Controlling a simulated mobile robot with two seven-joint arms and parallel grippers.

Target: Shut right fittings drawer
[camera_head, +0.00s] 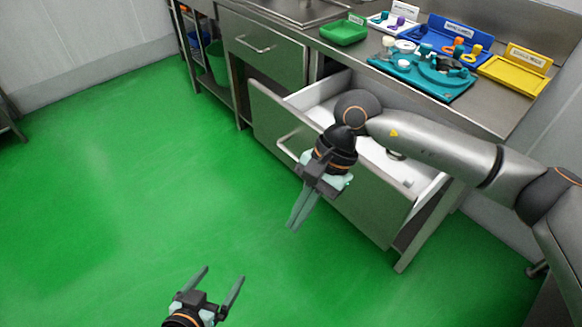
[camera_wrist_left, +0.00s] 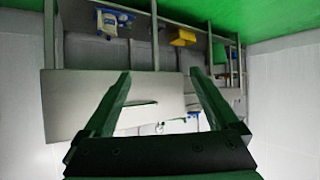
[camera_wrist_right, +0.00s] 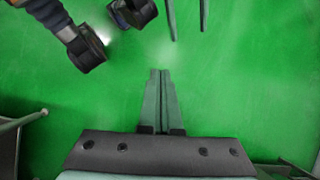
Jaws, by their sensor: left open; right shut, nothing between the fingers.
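The right fittings drawer (camera_head: 360,195) is pulled well out from under the steel counter in the head view. Its front carries a bar handle, partly hidden behind my right gripper. My right gripper (camera_head: 295,222) hangs in front of the drawer front, fingers pointing down, shut with nothing between them; its closed fingers also show in the right wrist view (camera_wrist_right: 160,98). My right forearm crosses over the drawer and hides part of its inside. My left gripper (camera_head: 222,275) is open and empty over the floor at the bottom; its spread fingers show in the left wrist view (camera_wrist_left: 160,95).
The left drawer (camera_head: 262,50) is shut. On the counter stand a green tray (camera_head: 344,33), a teal fixture tray (camera_head: 420,78), a blue bin (camera_head: 450,40) and a yellow bin (camera_head: 515,72). A green bucket (camera_head: 217,62) stands on the lower shelf. The green floor in front is clear.

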